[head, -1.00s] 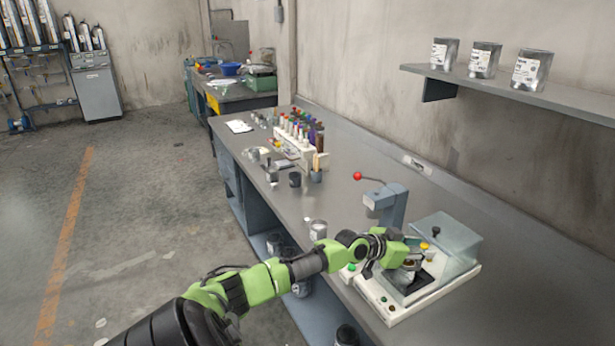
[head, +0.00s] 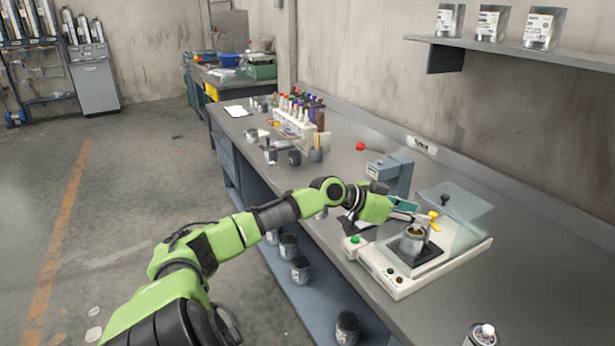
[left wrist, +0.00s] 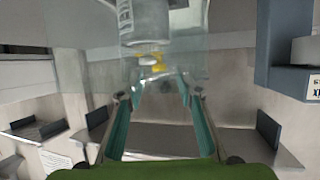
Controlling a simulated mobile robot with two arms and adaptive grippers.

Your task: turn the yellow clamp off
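The yellow clamp (head: 433,221) stands at the white bench machine (head: 405,289), beside a small open metal can (head: 412,240) on a black plate. The clamp's exact setting is hard to tell. In the left wrist view a yellow part of the clamp (left wrist: 151,61) shows beyond the fingertips, seen through the clear cover. My left gripper (head: 410,210) is just left of the clamp in the head view, apart from it as far as I can see. In the left wrist view its teal fingers (left wrist: 160,88) are spread with nothing between them. My right gripper is out of view.
A clear cover (head: 460,215) stands tilted behind the clamp. A grey press with a red-knobbed lever (head: 392,175) stands close behind my left gripper. A green button (head: 355,239) is at the machine's left. Labelled cans sit on the wall shelf (head: 480,50).

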